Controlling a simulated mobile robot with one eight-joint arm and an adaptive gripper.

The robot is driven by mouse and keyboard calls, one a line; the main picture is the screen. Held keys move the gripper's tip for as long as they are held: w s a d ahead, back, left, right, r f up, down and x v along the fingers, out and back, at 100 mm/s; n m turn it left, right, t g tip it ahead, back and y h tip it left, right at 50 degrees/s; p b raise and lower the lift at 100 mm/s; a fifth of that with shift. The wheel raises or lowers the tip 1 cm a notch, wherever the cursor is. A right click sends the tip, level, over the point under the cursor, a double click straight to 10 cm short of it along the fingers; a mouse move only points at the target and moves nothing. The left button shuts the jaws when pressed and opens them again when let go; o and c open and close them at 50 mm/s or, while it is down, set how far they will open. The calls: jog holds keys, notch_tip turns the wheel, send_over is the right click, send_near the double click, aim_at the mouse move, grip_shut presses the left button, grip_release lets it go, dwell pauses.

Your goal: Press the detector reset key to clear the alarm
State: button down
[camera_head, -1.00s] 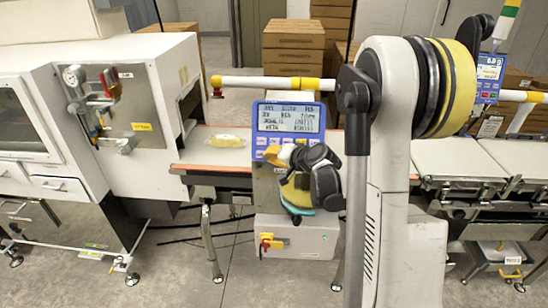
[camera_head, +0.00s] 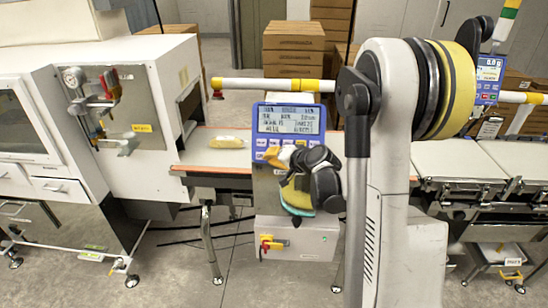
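The detector's blue-framed control panel (camera_head: 289,121) stands upright at the centre, its screen lit with lines of text too small to read. A row of small keys (camera_head: 262,142) runs under the screen. I cannot tell which one is the reset key. My gripper (camera_head: 280,156) is at the lower edge of the panel, in front of the key row, and hides part of it. Its fingers are mostly covered by my wrist, so I cannot see whether they are open or shut, or whether they touch a key.
A yellow-wrapped pack (camera_head: 229,142) lies on the belt (camera_head: 208,163) left of the panel. A white cabinet with gauges (camera_head: 125,105) stands further left. Below the panel is a grey box with a red-and-yellow switch (camera_head: 268,244). A second blue display (camera_head: 489,75) is at the right.

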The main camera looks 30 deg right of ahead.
jog(key=shift+w+f, duration=0.1)
dwell(0.3)
jog(key=shift+w+d+f+b, duration=0.1)
jog(key=shift+w+d+b, duration=0.1)
jog(key=shift+w+b, duration=0.1)
jog(key=shift+w+d+f, duration=0.2)
dwell(0.8)
jog(key=shift+s+a+r, duration=0.4)
jog(key=shift+s+a, duration=0.05)
jog(key=shift+s, duration=0.15)
dwell(0.4)
jog(key=shift+s+a+r+p, duration=0.15)
jog(key=shift+s+a+r, duration=0.25)
jog(key=shift+s, duration=0.2)
jog(key=shift+s+a+r+p, duration=0.1)
jog(key=shift+s+a+r, duration=0.3)
jog(key=shift+s, duration=0.25)
jog(key=shift+s+a+r+p, duration=0.15)
jog(key=shift+s+a+r, duration=0.25)
jog(key=shift+s, duration=0.2)
